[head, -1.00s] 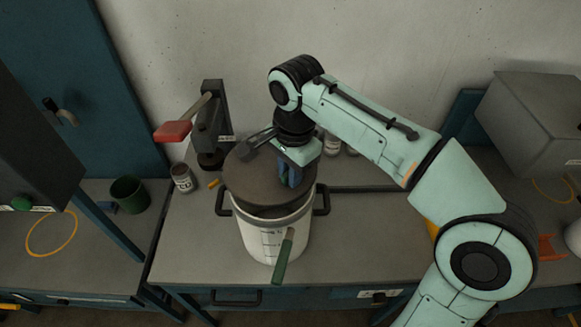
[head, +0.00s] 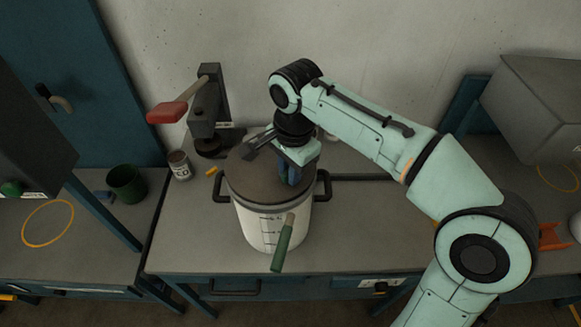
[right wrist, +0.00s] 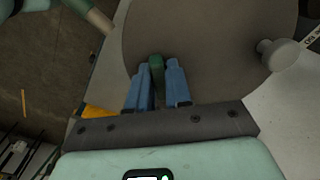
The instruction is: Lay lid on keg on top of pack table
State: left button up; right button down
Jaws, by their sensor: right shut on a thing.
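The lid (head: 248,181) is a flat, dark grey-brown disc over the mouth of the keg (head: 258,228), a pale cylinder with black side handles. The lid lies level with the rim and covers nearly all of the opening; I cannot tell whether it fully touches all round. My right gripper (head: 290,174) points down over the lid, its blue fingers shut on the lid's green grip. In the right wrist view the green grip (right wrist: 156,75) stands between the fingers, with the lid (right wrist: 205,40) behind. The keg stands on the pack table (head: 190,245). My left gripper is not in view.
A green-handled lever (head: 283,246) sticks out at the keg's front. A press with a red handle (head: 167,112) and a small can (head: 180,165) stand left of the keg. A green cup (head: 127,184) is on the left bench. The table right of the keg is mostly clear.

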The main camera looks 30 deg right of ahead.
jog(key=c, duration=1)
grip_release()
jog(key=shift+o, duration=0.2)
pick_arm(q)
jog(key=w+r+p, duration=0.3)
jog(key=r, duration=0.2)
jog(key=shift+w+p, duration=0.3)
jog(key=shift+p, duration=0.1)
pick_arm(e)
notch_tip(320, 180, up, 14)
jog(key=shift+s+f, duration=0.25)
jog(key=shift+s, duration=0.15)
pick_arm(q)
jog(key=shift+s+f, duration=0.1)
